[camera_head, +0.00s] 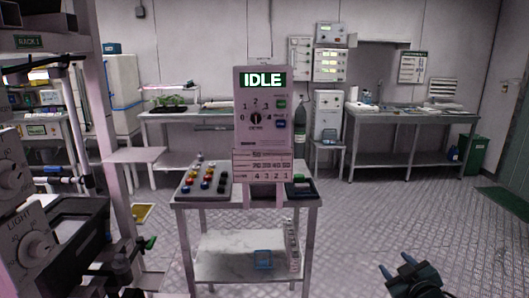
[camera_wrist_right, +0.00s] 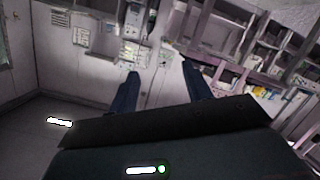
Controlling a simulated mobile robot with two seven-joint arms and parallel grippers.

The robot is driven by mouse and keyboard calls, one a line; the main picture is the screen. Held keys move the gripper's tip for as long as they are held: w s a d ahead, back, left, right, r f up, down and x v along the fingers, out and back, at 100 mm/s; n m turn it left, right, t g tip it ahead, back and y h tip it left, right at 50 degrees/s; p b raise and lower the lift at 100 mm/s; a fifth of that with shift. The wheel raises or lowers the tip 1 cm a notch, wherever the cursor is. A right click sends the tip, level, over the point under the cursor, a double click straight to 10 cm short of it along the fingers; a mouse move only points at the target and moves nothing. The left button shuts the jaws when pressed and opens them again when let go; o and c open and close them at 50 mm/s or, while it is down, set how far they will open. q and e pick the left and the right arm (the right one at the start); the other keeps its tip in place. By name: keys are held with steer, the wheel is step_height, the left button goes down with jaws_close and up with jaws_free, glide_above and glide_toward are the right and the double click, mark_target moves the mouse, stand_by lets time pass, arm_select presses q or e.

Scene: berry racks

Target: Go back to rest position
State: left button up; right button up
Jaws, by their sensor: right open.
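My right gripper (camera_head: 397,263) is at the lower right of the head view, above the open floor and to the right of the small table. In the right wrist view the two dark fingers of the right gripper (camera_wrist_right: 159,72) stand apart with nothing between them. I cannot make out my left gripper in the head view.
A control panel reading IDLE (camera_head: 262,80) stands on a small table (camera_head: 248,202) with colored pieces. Racks and dial equipment (camera_head: 38,240) crowd the left side. Benches (camera_head: 405,118) line the back wall. The floor (camera_head: 400,215) on the right is clear.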

steer(key=s+a+f+g+y, duration=0.1)
steer(key=s+a+f+y, duration=0.1)
steer(key=s+a+f, duration=0.5)
steer(key=s+a+f+g+y, duration=0.15)
steer(key=s+a+f, duration=0.25)
steer(key=s+a, duration=0.55)
steer(key=s+a+r+m+g+p, duration=0.1)
steer(key=s+a+p, duration=0.3)
steer(key=s, duration=0.8)
steer(key=shift+s+a+r+m+g+p, duration=0.2)
steer(key=shift+a+m+g+p, duration=0.3)
steer(key=shift+m, duration=0.3)
arm_select(q)
steer(key=shift+s+a+r+g+y, duration=0.15)
steer(key=shift+a+r+y, duration=0.1)
steer(key=shift+a, duration=0.15)
steer(key=shift+s+a+r+g+y, duration=0.15)
steer(key=shift+a+r+y, duration=0.1)
steer(key=shift+a, duration=0.15)
arm_select(e)
steer(key=shift+d+y, duration=0.15)
steer(key=shift+y, duration=0.1)
steer(key=shift+c, duration=0.6)
